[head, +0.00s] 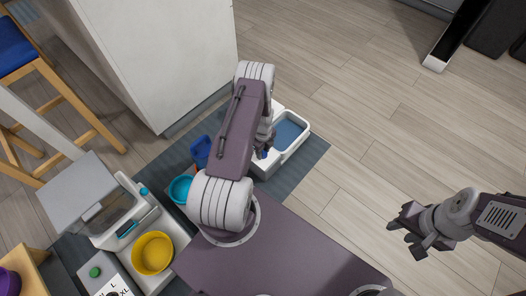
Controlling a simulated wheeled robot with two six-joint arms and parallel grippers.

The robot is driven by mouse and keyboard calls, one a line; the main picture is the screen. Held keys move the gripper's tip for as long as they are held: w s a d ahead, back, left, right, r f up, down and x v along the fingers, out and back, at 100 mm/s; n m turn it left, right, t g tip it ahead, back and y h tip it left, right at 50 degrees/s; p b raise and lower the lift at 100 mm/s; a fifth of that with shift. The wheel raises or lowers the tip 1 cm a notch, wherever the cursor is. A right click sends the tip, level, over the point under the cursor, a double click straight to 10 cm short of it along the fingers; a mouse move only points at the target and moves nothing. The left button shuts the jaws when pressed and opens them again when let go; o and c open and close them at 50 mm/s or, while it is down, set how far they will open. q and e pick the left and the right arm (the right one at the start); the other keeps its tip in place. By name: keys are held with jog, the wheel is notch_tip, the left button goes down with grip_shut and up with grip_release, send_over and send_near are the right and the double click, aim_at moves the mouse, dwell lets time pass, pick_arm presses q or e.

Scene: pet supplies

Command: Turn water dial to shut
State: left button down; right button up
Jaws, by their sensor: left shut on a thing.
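A white water unit with an open basin (305,137) of bluish water stands on the dark mat, just right of my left arm. A small blue part (264,154), which looks like the water dial, shows at its near left side, mostly covered by my gripper. My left gripper (262,149) points down there and is shut on this dial; its fingertips are partly hidden by my own arm. The dial's turned position cannot be read. My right gripper (398,230) is open and empty above the wooden floor, far right of the water unit.
A blue container (200,152) and a teal bowl (180,189) lie left of my arm. A grey-lidded feeder (84,200), a yellow bowl (152,253) and a panel with a green button (95,272) stand nearer. A white cabinet (165,60) rises behind.

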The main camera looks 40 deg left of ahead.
pick_arm(q)
jog(key=n+p, duration=0.1)
jog(key=n, duration=0.2)
jog(key=shift+r+p, duration=0.1)
jog(key=shift+p, duration=0.3)
jog(key=n+p, duration=0.1)
jog(key=n, duration=0.3)
jog(key=shift+n, duration=0.4)
jog(key=n+p, duration=0.1)
jog(key=n, duration=0.4)
jog(key=shift+p, duration=0.3)
jog(key=n, duration=0.4)
jog(key=shift+n+p, duration=0.3)
jog(key=shift+n, duration=0.3)
jog(key=c, duration=0.9)
grip_release()
